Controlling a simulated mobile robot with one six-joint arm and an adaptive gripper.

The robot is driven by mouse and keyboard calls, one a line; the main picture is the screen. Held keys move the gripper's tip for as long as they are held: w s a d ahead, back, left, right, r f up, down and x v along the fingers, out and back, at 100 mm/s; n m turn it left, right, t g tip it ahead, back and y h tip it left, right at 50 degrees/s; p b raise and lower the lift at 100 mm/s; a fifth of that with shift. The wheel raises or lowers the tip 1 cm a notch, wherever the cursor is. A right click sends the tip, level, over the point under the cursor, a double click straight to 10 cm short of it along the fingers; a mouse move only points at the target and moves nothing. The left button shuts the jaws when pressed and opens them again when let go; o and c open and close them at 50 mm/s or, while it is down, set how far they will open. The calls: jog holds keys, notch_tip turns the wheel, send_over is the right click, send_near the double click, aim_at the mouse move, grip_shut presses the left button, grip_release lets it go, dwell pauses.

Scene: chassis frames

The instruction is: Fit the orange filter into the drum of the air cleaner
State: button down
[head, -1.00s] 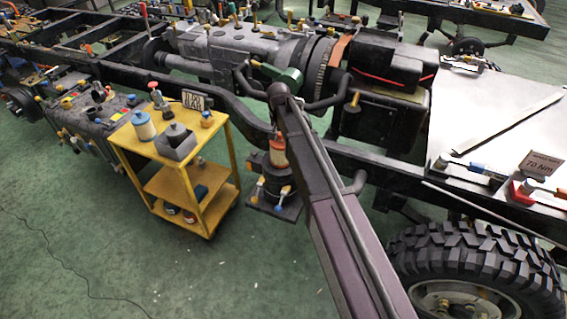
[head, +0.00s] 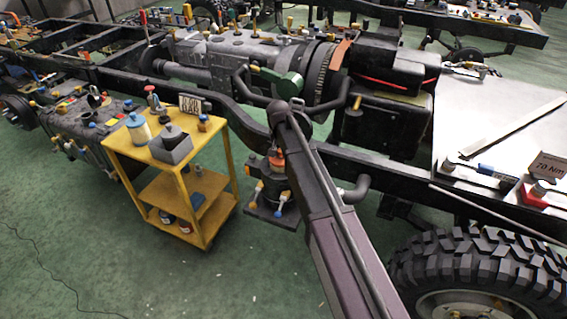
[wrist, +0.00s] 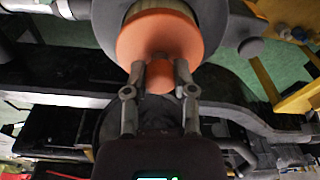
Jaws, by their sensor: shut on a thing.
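The orange filter (head: 277,158) shows in the head view at the mouth of the dark air cleaner drum (head: 270,186), partly behind my arm. In the wrist view the filter's orange end cap (wrist: 160,30) has a knob, and a strip of its pale body shows beyond the cap. The drum's dark rim (wrist: 103,22) surrounds the filter there. My gripper (wrist: 160,76) is shut on the knob, one finger on each side. The filter looks partly inside the drum; its lower end is hidden. In the head view my arm largely hides the gripper.
A yellow cart (head: 215,180) with a blue-lidded jar (head: 138,128) and a grey box (head: 171,145) stands left of the drum. The black chassis rail (head: 370,163) runs close behind it. A large tyre (head: 480,265) is at the right. Green floor is free in front.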

aim_at(280, 158)
jog(key=shift+f, duration=0.1)
jog(key=shift+f+b, duration=2.15)
jog(key=shift+b, duration=0.1)
jog(key=shift+f, duration=0.15)
jog(key=shift+c, duration=2.2)
grip_release()
notch_tip(280, 158, up, 12)
jog(key=s+p, duration=0.1)
jog(key=p, duration=1.1)
jog(key=shift+s, duration=0.25)
jog(key=shift+a, duration=0.1)
